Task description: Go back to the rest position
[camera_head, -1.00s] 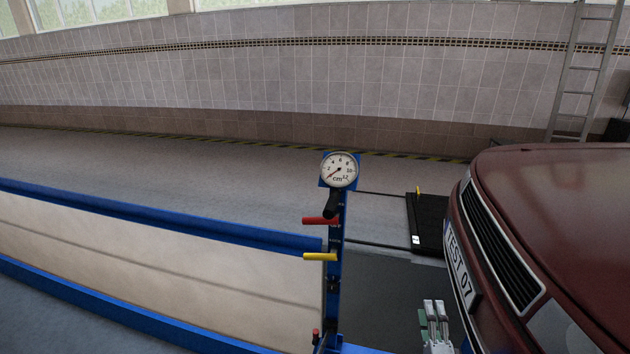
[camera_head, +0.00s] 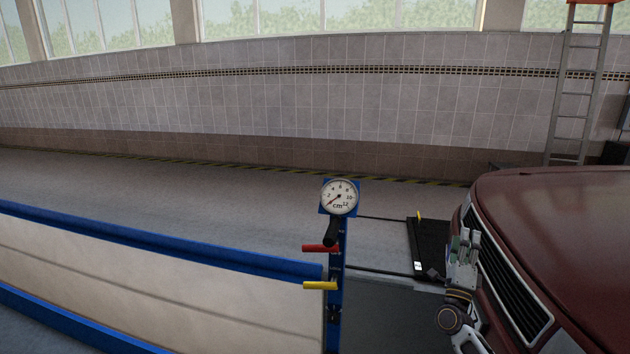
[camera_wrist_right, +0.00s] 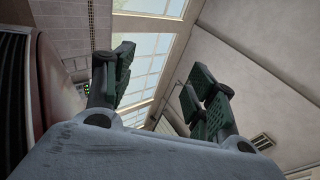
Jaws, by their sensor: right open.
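My right gripper (camera_head: 465,242) is raised in front of the dark red car's grille, with its fingers pointing up. In the right wrist view its two green-padded fingers (camera_wrist_right: 158,95) stand apart with nothing between them, so it is open and empty. The wrist camera looks up towards the windows and ceiling. My left gripper is in neither view.
A blue post with a round dial gauge (camera_head: 339,197), a red handle (camera_head: 320,248) and a yellow handle (camera_head: 320,286) stands left of my right arm. The red car (camera_head: 570,225) is close on the right. A blue rail (camera_head: 150,238) runs left. A ladder (camera_head: 580,90) leans at the back.

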